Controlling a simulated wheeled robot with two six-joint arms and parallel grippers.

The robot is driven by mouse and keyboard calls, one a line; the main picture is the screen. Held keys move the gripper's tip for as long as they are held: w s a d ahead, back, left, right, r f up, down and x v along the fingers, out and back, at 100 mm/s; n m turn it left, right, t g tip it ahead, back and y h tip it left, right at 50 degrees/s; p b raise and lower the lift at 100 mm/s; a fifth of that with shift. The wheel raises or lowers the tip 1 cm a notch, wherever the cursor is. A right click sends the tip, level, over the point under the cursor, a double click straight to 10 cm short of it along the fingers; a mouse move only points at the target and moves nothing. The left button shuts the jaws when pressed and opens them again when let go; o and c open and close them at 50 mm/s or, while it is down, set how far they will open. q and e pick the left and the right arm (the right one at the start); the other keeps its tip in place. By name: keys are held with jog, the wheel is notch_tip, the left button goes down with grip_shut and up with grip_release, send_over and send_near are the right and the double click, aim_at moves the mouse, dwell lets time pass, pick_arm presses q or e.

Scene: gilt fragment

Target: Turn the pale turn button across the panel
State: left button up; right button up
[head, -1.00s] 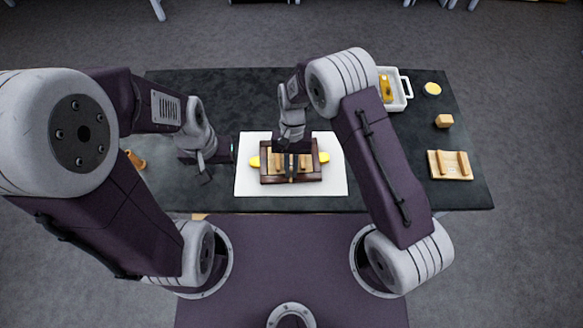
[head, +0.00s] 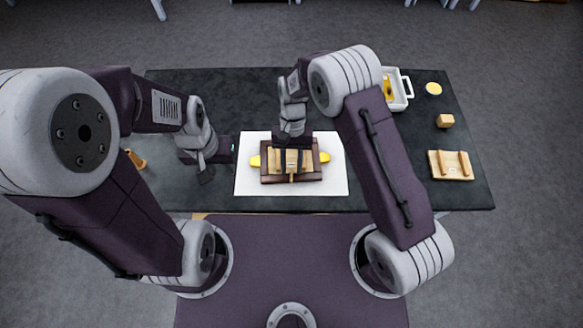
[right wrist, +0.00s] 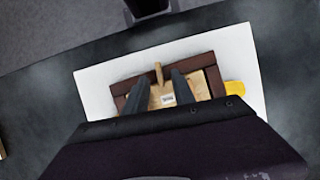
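A dark brown frame (head: 316,172) lies on a white mat (head: 338,185) and holds a pale wooden panel (head: 274,164). The pale turn button (head: 292,176) crosses the frame's near rail, its inner end reaching over the panel. The turn button also shows in the right wrist view (right wrist: 158,72), between the dark fingertips. My right gripper (head: 291,160) is over the frame and open, one finger on each side of the button; I cannot tell whether either touches it. A small label (right wrist: 167,99) shows on the panel. My left gripper (head: 206,170) is left of the mat, its finger gap unclear.
Yellow pieces stick out left (head: 254,161) and right (head: 325,157) of the frame. At the right are a white tray (head: 407,83), a yellow-topped round item (head: 433,88), a wooden block (head: 445,121) and a wooden board (head: 450,174). The dark tabletop is clear behind the mat.

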jog(key=b+v, duration=0.1)
jog(key=v, duration=0.6)
jog(key=shift+r, duration=0.35)
